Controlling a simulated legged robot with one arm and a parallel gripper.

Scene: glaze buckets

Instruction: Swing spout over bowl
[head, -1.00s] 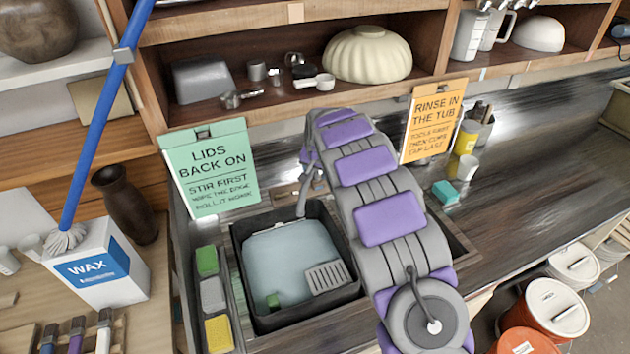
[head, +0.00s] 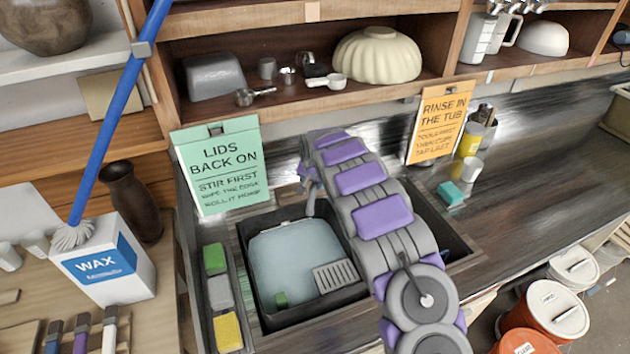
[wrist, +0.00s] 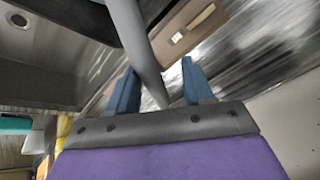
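The grey spout (head: 311,197) curves down over the back of the black tub (head: 262,322) in the left part of the sink. The tub holds pale blue water (head: 290,255). My gripper (head: 308,172) is at the spout, mostly hidden behind my own arm in the head view. In the wrist view the blue fingers of my gripper (wrist: 158,88) stand apart, with the spout (wrist: 145,55) between them and gaps visible on both sides. A bare sink bowl with a drain (wrist: 18,20) shows at the upper left there. My arm covers part of the sink's right side.
A green sign (head: 217,165) stands behind the sink at left, and an orange sign (head: 439,120) at right. A rack of sponges (head: 220,293) lies along the tub's left side. A teal sponge (head: 450,193) lies on the counter, which is mostly clear farther right.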

